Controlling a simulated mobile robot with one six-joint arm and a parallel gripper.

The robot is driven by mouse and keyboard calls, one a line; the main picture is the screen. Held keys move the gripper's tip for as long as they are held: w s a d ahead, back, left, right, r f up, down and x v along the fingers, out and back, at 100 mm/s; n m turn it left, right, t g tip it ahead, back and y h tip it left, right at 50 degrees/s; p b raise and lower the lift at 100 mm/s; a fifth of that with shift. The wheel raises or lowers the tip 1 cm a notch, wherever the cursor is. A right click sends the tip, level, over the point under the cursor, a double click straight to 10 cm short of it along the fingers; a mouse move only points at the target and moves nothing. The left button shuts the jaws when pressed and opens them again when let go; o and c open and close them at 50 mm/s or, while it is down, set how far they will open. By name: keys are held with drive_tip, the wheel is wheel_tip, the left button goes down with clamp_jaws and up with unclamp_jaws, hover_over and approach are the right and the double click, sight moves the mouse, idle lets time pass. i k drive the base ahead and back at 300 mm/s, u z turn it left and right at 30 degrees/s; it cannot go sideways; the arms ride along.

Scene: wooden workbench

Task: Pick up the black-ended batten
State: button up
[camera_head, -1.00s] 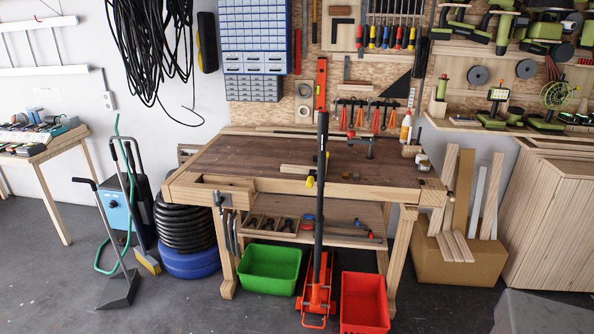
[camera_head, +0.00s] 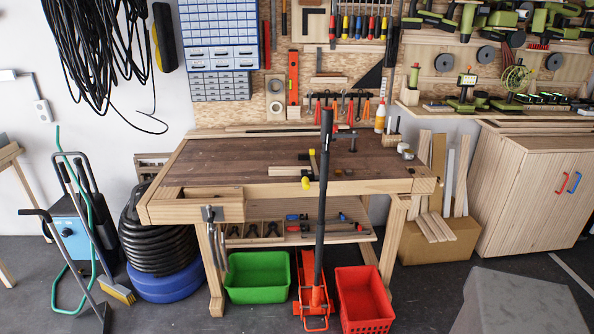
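The wooden workbench (camera_head: 160,212) stands in the middle of the view. A short pale batten (camera_head: 289,171) lies on its dark top near the front edge, with small yellow and dark parts beside its right end. I cannot tell whether that end is black. Long pale strips (camera_head: 262,130) lie along the bench's back edge. Several battens (camera_head: 461,178) stand or lean in and against a cardboard box (camera_head: 450,250) right of the bench. No black end is clear on any of them. My gripper is not in view.
A red floor jack (camera_head: 313,295) with a tall black handle (camera_head: 322,190) stands before the bench. A green bin (camera_head: 258,278) and a red bin (camera_head: 363,300) flank it. A grey block (camera_head: 520,305) is at the lower right. Hoses (camera_head: 150,232) and brooms stand left.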

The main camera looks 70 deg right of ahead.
sight(275, 171)
drive_tip(key=z, duration=0.6)
drive_tip(key=i, duration=0.85)
drive_tip(key=z, duration=0.45)
